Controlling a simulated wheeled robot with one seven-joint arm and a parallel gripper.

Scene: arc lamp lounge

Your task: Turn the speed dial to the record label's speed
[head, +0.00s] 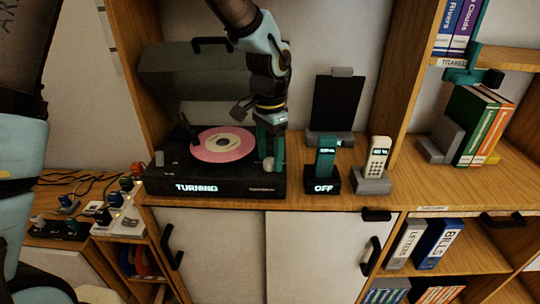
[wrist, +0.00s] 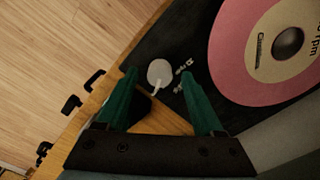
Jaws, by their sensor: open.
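The black turntable (head: 225,181) sits on the wooden shelf, its front display reading "TURNING". A pink record (head: 222,144) with a cream label lies on it. In the wrist view the record (wrist: 228,62) is cut off; its label (wrist: 310,52) shows part of "rpm", the full number not readable. The pale round speed dial (wrist: 160,72) has a pointer towards the lower left and small white marks beside it, too small to read. My gripper (head: 271,160) is over the turntable's right front corner. Its green fingers are open, one on each side of the dial; contact cannot be told.
A teal handset in a cradle marked "OFF" (head: 324,187) and a grey handset (head: 376,161) stand right of the turntable. A black panel (head: 334,104) stands behind them. The raised green-grey lid (head: 195,85) is behind the record. Books (head: 478,125) stand far right.

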